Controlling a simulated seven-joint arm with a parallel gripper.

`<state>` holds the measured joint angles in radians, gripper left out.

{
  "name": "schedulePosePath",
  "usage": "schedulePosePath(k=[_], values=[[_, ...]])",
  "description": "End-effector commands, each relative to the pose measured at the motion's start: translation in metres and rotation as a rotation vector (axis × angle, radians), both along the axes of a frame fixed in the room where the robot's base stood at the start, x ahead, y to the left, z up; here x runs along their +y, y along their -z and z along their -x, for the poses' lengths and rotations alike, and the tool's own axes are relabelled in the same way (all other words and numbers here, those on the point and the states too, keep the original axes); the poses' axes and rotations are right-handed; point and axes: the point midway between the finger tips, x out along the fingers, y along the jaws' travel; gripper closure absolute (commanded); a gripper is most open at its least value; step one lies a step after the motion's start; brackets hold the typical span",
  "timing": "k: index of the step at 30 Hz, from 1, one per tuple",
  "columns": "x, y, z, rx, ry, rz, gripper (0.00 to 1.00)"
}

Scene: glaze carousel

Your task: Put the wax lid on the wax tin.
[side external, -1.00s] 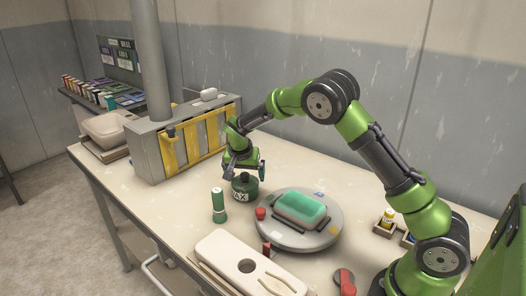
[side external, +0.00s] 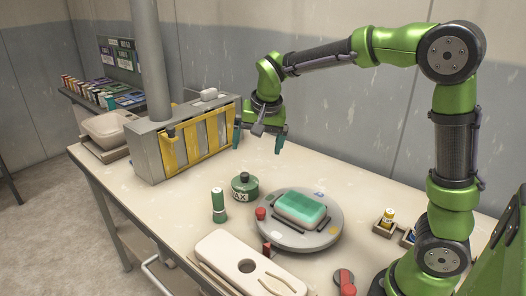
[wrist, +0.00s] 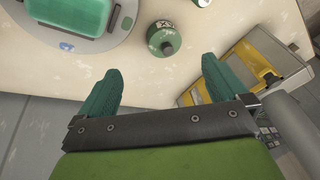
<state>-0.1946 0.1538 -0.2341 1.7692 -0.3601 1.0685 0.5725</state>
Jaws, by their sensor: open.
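The wax tin (side external: 244,191) is a squat dark green pot with a "WAX" label, standing on the table left of the turntable. The wax lid (side external: 245,178), green with a dark knob, sits on top of the tin. From this distance I cannot tell whether it is seated fully flat. In the wrist view the lid (wrist: 164,38) covers the tin's top, seen from above. My gripper (side external: 259,139) is open and empty, raised well above and behind the tin. Its two green fingers (wrist: 160,85) show apart in the wrist view, with bare table between them.
A grey turntable (side external: 262,232) carries a green block (side external: 301,208). A green bottle (side external: 218,206) stands left of the tin. A grey kiln-like box with yellow bars (side external: 194,140) stands at the back left. A cream tray with pliers (side external: 215,250) lies in front.

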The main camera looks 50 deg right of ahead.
Motion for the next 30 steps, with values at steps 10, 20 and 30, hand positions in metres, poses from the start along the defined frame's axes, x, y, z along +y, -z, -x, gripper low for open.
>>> schedulePosePath(k=[10, 20, 30], values=[[0.043, -0.041, 0.144, -0.227, -0.357, -0.091, 0.00], [0.059, -0.026, 0.199, -0.332, -0.505, -0.038, 0.00], [0.059, -0.025, 0.199, -0.331, -0.509, -0.037, 0.00]])
